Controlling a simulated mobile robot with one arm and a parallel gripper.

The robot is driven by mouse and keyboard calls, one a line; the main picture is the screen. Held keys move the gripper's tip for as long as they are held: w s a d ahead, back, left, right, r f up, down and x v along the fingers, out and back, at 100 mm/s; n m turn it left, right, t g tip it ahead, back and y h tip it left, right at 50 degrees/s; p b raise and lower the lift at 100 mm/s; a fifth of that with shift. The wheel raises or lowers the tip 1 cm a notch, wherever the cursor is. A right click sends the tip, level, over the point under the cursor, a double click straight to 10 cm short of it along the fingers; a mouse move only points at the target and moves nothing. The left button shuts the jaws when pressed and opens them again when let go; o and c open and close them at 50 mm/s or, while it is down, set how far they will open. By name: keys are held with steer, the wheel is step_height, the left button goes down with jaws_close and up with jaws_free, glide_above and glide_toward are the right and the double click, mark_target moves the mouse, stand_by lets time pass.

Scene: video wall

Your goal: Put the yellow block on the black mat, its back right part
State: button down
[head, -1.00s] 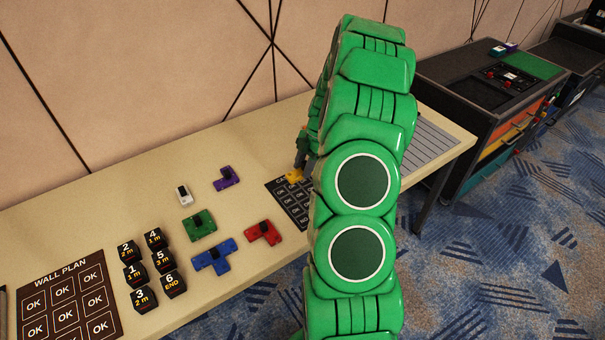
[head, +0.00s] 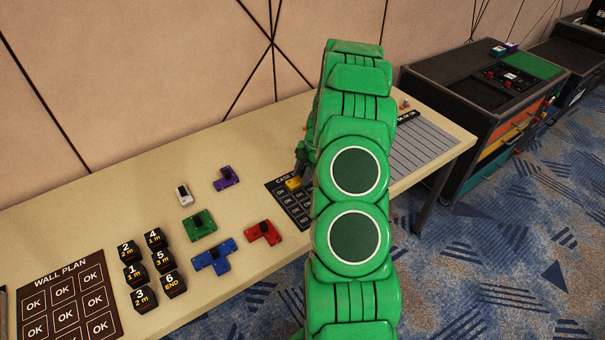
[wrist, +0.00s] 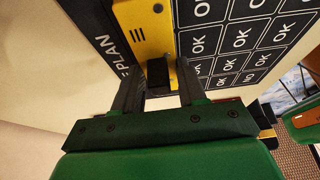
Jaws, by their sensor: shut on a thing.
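The black mat (head: 294,213) with the words CASE and OK lies on the beige table, partly hidden behind my green arm. The yellow block (head: 293,184) is over its back part. In the wrist view the yellow block (wrist: 146,35) has a black knob, and my gripper (wrist: 160,86) is shut on the block there. The mat (wrist: 237,38) shows beneath and beside it, with the word PLAN along one edge. I cannot tell whether the block touches the mat. In the head view my gripper (head: 301,167) is mostly hidden by the arm.
Left of the mat lie a red block (head: 263,233), a blue block (head: 214,258), a green block (head: 199,225), a purple block (head: 227,179) and a white piece (head: 183,194). Several black numbered pieces (head: 136,273) stand near the WALL PLAN mat (head: 61,269). A grey lined pad (head: 424,147) is right of my arm.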

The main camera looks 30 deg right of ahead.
steer(key=c, duration=0.6)
jaws_free()
steer(key=shift+c, duration=0.2)
steer(key=v, duration=1.2)
steer(key=s+a+r+m+g+h, duration=0.1)
steer(key=s+a+r+m, duration=0.3)
steer(key=a+r, duration=0.6)
steer(key=s+a+r+m, duration=0.3)
steer(key=s+a+r, duration=0.35)
steer(key=a, duration=0.65)
steer(key=s+a+r+m+h, duration=0.1)
steer(key=s+a+m, duration=0.2)
steer(key=s, duration=0.6)
steer(key=s+a+r+m+h, duration=0.1)
steer(key=s+a+m, duration=0.3)
steer(key=s, duration=0.5)
steer(key=s+a+r+m+h, duration=0.1)
steer(key=s+a+r+m, duration=0.1)
steer(key=s, duration=0.7)
steer(key=shift+a+m+g, duration=0.4)
steer(key=shift+a+m, duration=0.25)
steer(key=shift+m, duration=0.35)
